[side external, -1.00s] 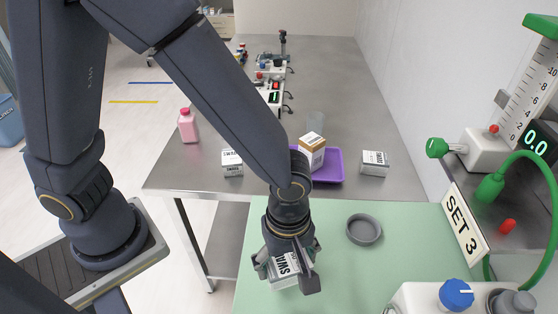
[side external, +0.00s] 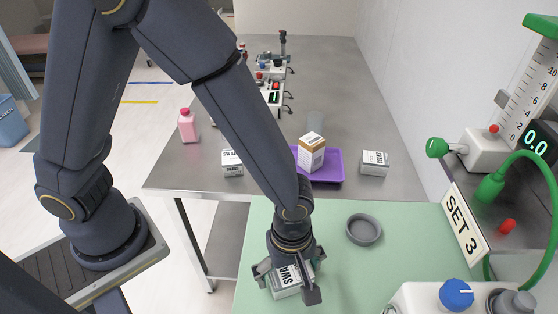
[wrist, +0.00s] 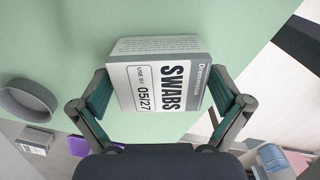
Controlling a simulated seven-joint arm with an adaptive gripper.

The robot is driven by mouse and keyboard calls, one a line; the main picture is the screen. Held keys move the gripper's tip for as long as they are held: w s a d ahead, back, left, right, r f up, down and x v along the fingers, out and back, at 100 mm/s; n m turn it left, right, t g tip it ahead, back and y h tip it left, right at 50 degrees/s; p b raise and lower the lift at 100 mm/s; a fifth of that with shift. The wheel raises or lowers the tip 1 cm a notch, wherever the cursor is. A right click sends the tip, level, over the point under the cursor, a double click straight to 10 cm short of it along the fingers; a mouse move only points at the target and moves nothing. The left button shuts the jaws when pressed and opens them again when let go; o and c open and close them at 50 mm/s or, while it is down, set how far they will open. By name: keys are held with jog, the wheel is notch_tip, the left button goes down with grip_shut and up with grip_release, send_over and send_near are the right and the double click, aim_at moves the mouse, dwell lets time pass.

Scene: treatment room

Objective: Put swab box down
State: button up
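A white and grey swab box (side external: 288,280), marked SWABS, is between the fingers of my gripper (side external: 287,282) over the green mat (side external: 350,283). In the wrist view, the swab box (wrist: 160,82) shows its label and use-by date 05/27. The fingertips of my gripper (wrist: 160,88) press on its two opposite sides. The box is low, at or just above the mat; I cannot tell whether it touches. Its far lower edges are partly hidden by the fingers.
A round grey dish (side external: 364,230) sits on the mat right of my gripper. Behind stand two more swab boxes (side external: 232,163) (side external: 374,163), a purple tray (side external: 332,168) with a brown-and-white box (side external: 311,152), and a pink bottle (side external: 187,125). Equipment with a green hose (side external: 553,220) lines the right.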

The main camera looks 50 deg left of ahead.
aim_at(290, 268)
notch_tip(290, 268, up, 12)
jog(key=s+a+r+m+t, duration=0.1)
jog(key=a+r+m+t, duration=0.1)
jog(key=a+r+m, duration=0.2)
jog(key=s+a+r+m+t, duration=0.1)
jog(key=a+r+m, duration=0.3)
jog(key=a, duration=0.7)
jog(key=s+a+r+m+t, duration=0.1)
jog(key=a+r+m+t, duration=0.1)
jog(key=a+r+m, duration=0.3)
jog(key=a, duration=0.2)
jog(key=shift+a+t, duration=0.3)
jog(key=shift+a, duration=0.05)
jog(key=shift+m, duration=0.3)
